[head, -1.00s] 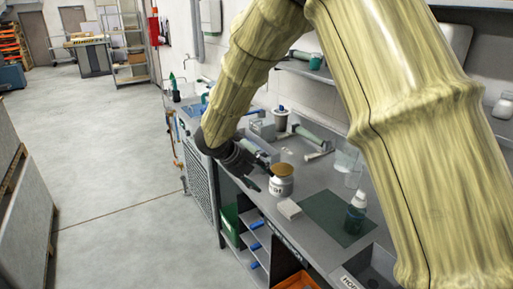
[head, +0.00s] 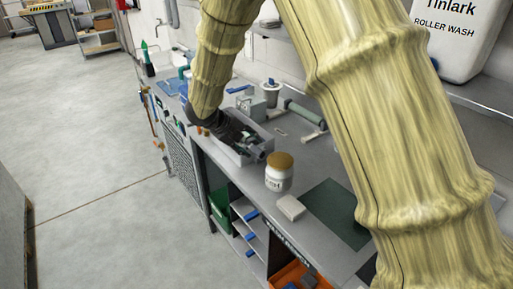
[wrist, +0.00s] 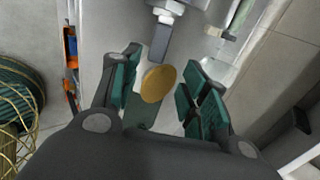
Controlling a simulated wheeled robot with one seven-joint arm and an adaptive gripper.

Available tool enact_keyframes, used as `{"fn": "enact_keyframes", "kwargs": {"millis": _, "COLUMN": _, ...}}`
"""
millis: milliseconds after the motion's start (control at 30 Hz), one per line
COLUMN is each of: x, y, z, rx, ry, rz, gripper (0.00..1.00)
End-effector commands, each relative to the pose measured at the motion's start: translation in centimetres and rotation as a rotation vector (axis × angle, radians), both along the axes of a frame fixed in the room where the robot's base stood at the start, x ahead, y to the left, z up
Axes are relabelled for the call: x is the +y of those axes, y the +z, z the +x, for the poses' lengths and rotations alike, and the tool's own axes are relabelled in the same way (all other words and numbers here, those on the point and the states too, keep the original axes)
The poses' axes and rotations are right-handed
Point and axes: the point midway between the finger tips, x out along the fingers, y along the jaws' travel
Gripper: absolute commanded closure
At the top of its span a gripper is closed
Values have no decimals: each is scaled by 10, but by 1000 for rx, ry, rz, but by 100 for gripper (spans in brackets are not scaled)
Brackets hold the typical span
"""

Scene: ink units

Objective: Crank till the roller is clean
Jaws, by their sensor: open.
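My gripper (head: 248,146) reaches down at a grey box-like unit (head: 262,134) on the bench, left of the jar in the head view. In the wrist view my gripper (wrist: 160,82) is open, its teal-padded fingers either side of an ochre oval knob (wrist: 158,84). The knob sits at the end of a grey crank arm (wrist: 160,42) below a hex nut. I cannot tell whether a pad touches the knob. A green roller (head: 305,114) lies on a stand behind the unit. Whether a roller sits inside the unit is hidden by my arm.
A white jar (head: 279,178) with a brown lid stands right of the unit, with a pale block (head: 290,207) and a dark green mat (head: 336,212) nearby. A Roller Wash container (head: 457,38) stands on the shelf at right. Floor left of the bench is clear.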

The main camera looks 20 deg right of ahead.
Motion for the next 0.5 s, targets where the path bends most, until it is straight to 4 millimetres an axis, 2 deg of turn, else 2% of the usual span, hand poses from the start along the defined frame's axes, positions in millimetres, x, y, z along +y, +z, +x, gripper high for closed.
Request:
{"fn": "enact_keyframes", "kwargs": {"millis": 200, "x": -21, "y": -32, "z": 14, "rx": 9, "ry": 0, "rz": -1, "gripper": 55}}
{"fn": "enact_keyframes", "kwargs": {"millis": 500, "x": -37, "y": -50, "z": 19, "rx": 8, "ry": -2, "rz": -1, "gripper": 55}}
